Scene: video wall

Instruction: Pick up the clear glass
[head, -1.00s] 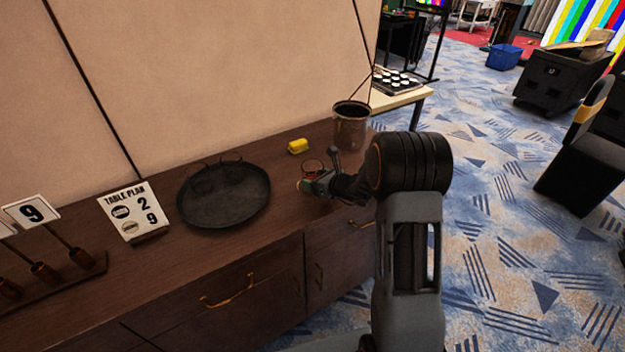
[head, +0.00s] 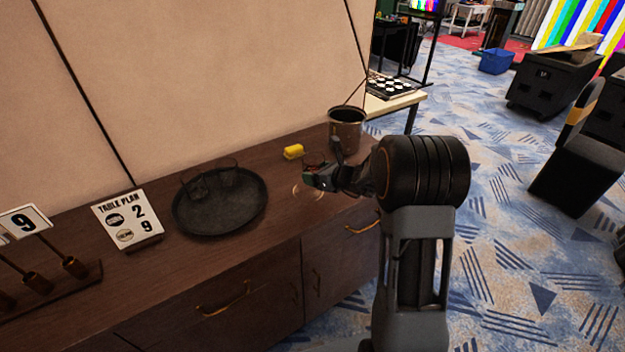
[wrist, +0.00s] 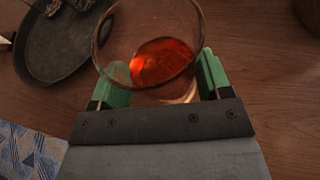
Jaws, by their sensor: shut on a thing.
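A clear glass with red-orange in its lower part (wrist: 160,62) is between the green finger pads of my gripper (wrist: 158,88) in the wrist view. My gripper is shut on the glass's sides. In the head view my gripper (head: 318,180) holds the glass (head: 313,160) just above the dark wooden cabinet top (head: 270,235), where a pale ring shows beneath it. The gripper hides much of the glass there.
A dark metal bucket (head: 346,132) stands behind my gripper. A table plan sign (head: 127,220) and a rack with number cards (head: 50,285) stand at the left. Cabinet top between tray and gripper is clear.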

